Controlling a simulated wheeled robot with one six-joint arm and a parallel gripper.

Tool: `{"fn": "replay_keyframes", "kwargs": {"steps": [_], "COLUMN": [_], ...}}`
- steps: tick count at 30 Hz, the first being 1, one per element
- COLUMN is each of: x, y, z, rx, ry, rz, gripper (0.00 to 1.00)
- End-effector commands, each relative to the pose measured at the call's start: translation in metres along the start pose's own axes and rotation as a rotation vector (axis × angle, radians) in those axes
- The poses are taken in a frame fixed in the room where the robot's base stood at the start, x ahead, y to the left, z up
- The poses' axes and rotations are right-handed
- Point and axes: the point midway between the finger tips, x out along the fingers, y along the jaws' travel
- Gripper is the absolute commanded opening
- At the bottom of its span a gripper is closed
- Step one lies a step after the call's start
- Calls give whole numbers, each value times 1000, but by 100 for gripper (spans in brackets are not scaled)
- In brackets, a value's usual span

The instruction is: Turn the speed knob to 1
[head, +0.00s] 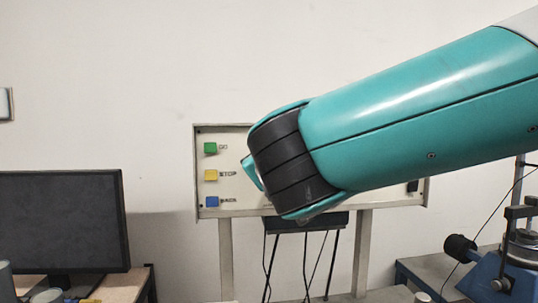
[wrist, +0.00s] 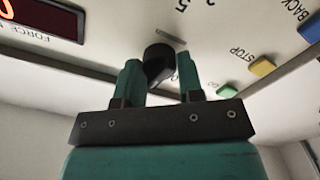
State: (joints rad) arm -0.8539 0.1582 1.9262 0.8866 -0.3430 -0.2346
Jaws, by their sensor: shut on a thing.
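The speed knob (wrist: 158,56) is a round black knob on the pale panel in the wrist view. My gripper (wrist: 161,74) has its two teal fingers on either side of the knob and is shut on it. Scale digits show on the panel above the knob, upside down, a 5 and a 2 among them. The knob's pointer and its exact setting cannot be made out. In the head view my arm covers the knob and most of the panel (head: 228,207).
Beside the knob are the green button (wrist: 227,91), yellow STOP button (wrist: 262,66) and blue BACK button (wrist: 310,29). A red-digit FORCE display (wrist: 42,18) is at the upper left. A dark monitor (head: 62,222) stands left of the panel; a blue machine (head: 487,270) stands at the right.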

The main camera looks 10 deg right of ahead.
Motion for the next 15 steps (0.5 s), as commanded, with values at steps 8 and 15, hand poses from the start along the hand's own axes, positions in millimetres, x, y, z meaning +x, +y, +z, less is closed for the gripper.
{"fn": "replay_keyframes", "kwargs": {"steps": [8,15], "x": [0,0], "y": [-1,-1], "z": [0,0], "rx": [-122,-160], "ry": [-1,-1], "rz": [-2,-2], "gripper": [11,11]}}
